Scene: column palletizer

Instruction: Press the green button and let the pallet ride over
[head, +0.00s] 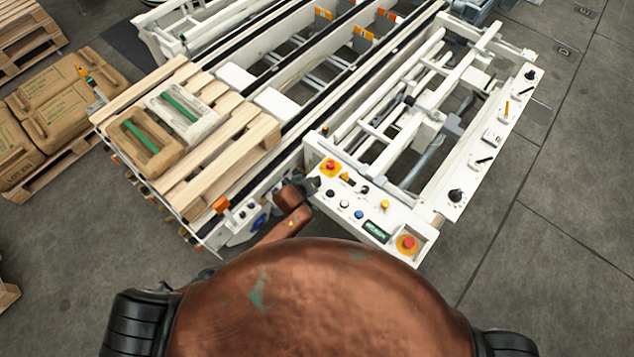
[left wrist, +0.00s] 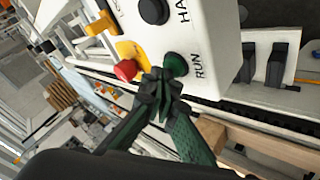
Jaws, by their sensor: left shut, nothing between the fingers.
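The green button (left wrist: 176,64) sits on the white control panel (left wrist: 206,30) beside the word RUN in the left wrist view. My left gripper (left wrist: 160,84) is shut and empty, its fingertips right at the button's edge. I cannot tell whether they touch or press it. In the head view my left gripper (head: 312,185) is at the panel's left end (head: 345,212), and the green button is not distinguishable there. The wooden pallet (head: 250,143) lies on the left conveyor and carries two pieces with green bars. My right gripper is not in view.
A red button on yellow (head: 330,166) is close to my left gripper; another (head: 407,244) is at the panel's right end. The white conveyor frame (head: 405,120) to the right carries no pallet. Brown sacks (head: 60,85) are stacked at far left.

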